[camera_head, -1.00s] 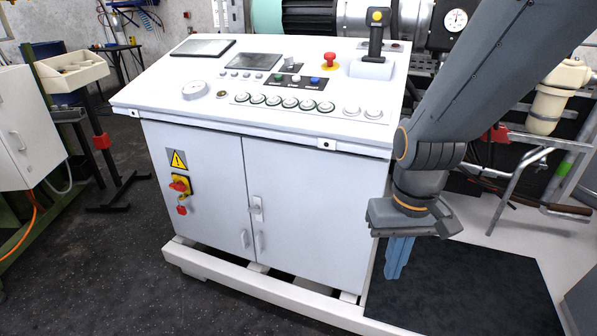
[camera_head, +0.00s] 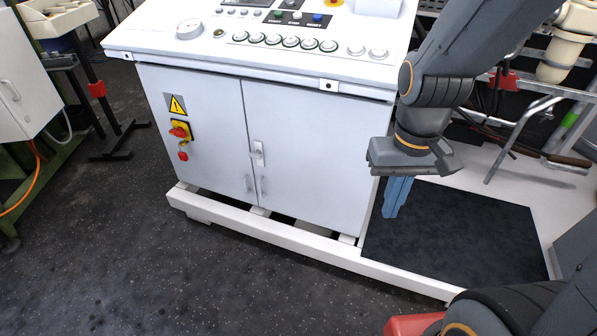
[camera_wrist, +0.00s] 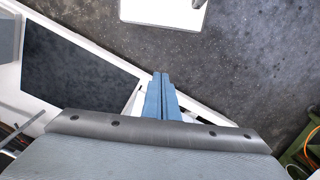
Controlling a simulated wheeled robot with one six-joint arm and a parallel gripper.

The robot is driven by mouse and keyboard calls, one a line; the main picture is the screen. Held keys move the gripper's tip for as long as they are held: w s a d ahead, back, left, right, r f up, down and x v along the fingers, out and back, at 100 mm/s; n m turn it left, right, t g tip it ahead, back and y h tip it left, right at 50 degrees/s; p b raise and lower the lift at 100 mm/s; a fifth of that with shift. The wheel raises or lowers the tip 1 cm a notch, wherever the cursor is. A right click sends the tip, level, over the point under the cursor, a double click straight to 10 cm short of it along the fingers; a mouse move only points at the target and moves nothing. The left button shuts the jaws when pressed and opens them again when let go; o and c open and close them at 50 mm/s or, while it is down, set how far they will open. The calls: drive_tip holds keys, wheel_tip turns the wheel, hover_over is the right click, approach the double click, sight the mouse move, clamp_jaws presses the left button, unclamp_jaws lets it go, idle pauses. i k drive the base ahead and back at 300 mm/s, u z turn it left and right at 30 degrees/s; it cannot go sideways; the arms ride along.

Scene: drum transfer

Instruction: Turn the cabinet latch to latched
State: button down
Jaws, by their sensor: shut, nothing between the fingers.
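The cabinet latch (camera_head: 258,153) is a small light plate with a handle on the front of the white cabinet (camera_head: 310,140), beside the seam between its two doors. It looks roughly upright, but it is too small to tell its exact setting. My gripper (camera_head: 393,209) hangs to the right of the cabinet, pointing down, clear of the latch. Its blue fingers are shut and empty, and they also show together in the wrist view (camera_wrist: 160,80). The latch is not seen in the wrist view.
A red and yellow switch (camera_head: 180,132) sits on the left door under a warning sign. A white base frame (camera_head: 300,240) juts out under the cabinet. A dark mat (camera_head: 460,235) lies right; the floor in front is open.

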sight(256, 155)
drive_tip(key=k, duration=1.05)
drive_tip(key=u, duration=0.8)
drive_tip(key=i, duration=1.3)
drive_tip(key=z, duration=0.35)
